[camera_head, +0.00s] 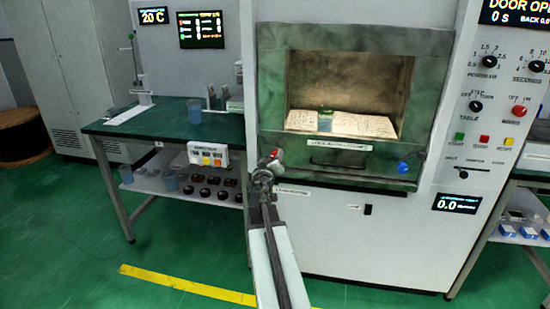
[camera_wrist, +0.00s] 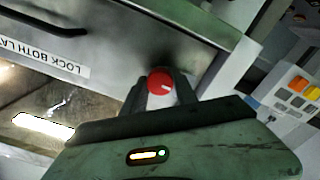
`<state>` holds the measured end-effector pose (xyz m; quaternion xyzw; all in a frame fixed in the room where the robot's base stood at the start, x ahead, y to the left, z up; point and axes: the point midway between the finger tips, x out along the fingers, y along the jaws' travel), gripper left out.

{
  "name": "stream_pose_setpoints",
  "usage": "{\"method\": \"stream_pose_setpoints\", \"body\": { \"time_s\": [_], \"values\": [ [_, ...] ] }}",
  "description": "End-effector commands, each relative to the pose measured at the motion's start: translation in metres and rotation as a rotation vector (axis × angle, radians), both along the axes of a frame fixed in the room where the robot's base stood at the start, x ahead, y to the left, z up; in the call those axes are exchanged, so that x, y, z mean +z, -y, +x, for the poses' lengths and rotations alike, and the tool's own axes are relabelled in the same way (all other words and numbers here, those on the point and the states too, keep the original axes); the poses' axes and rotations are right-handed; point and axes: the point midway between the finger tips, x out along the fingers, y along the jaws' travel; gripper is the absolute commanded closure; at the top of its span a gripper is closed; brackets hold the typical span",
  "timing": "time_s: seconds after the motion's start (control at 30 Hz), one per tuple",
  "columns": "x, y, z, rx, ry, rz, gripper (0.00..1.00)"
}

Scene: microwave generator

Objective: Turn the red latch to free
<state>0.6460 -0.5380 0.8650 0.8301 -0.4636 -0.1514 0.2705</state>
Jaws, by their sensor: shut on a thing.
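The red latch (camera_head: 276,153) is a round red knob at the lower left corner of the microwave's open door frame. In the wrist view the red latch (camera_wrist: 160,82) sits between my gripper's fingers, with a small white mark on its face. My gripper (camera_head: 262,173) reaches up to it in the head view. In the wrist view my gripper (camera_wrist: 165,95) is shut on the latch, with a finger on each side of it. The microwave (camera_head: 338,50) is open, and a blue latch (camera_head: 403,168) shows at its lower right.
Inside the chamber a small blue-green beaker (camera_head: 325,122) stands on a light plate. A dark handle (camera_head: 337,162) lies between the latches. A green table (camera_head: 180,125) with a button box (camera_head: 208,155) stands on the left. The control panel (camera_head: 500,100) is on the right.

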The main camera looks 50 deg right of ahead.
Motion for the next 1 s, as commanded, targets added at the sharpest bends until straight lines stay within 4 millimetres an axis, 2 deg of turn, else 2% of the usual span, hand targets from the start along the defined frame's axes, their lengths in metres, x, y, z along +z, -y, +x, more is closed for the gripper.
{"method": "stream_pose_setpoints", "body": {
  "time_s": [1.0],
  "values": [
    [-0.001, -0.0055, 0.0045, 0.013, -0.777, -0.485, 1.0]
  ]
}}
